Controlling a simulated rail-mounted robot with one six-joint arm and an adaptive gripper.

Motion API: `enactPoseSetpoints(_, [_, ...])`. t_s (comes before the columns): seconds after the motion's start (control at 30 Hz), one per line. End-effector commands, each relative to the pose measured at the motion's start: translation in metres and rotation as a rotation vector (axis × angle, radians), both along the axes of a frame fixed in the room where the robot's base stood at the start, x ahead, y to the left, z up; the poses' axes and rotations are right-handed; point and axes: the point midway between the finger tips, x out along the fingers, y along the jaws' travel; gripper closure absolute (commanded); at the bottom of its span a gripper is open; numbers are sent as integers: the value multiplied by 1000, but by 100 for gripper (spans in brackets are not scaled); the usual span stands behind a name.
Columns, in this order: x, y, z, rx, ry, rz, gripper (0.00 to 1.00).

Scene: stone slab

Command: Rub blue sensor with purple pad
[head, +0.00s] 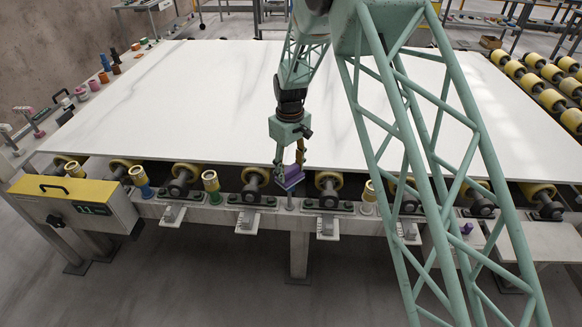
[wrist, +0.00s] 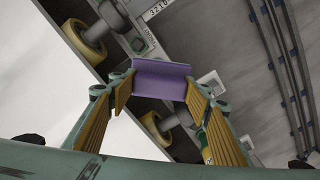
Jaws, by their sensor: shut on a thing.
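The purple pad (head: 290,178) is held between the fingers of my gripper (head: 288,170), over the front edge of the slab in the head view. In the wrist view the purple pad (wrist: 162,78) spans the two fingertips of my gripper (wrist: 160,88). A sensor with a blue base and pale yellow top (head: 141,181) stands on the front rail, well to the left of my gripper. The pad is apart from it. I cannot make out the blue sensor in the wrist view.
The pale stone slab (head: 200,100) lies on yellow rollers (head: 185,172). Along the front rail stand a green-based sensor (head: 212,187) and another yellow-topped one (head: 369,192). A yellow control box (head: 75,198) sits at the front left. The slab top is clear.

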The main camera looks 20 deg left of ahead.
Motion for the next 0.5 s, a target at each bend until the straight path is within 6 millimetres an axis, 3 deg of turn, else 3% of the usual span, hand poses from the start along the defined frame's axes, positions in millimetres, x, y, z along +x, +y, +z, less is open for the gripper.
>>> enactPoseSetpoints(0.2, [-12,3,0,-1,2,7,66])
enactPoseSetpoints(0.5, [5,4,2,0,1,2,66])
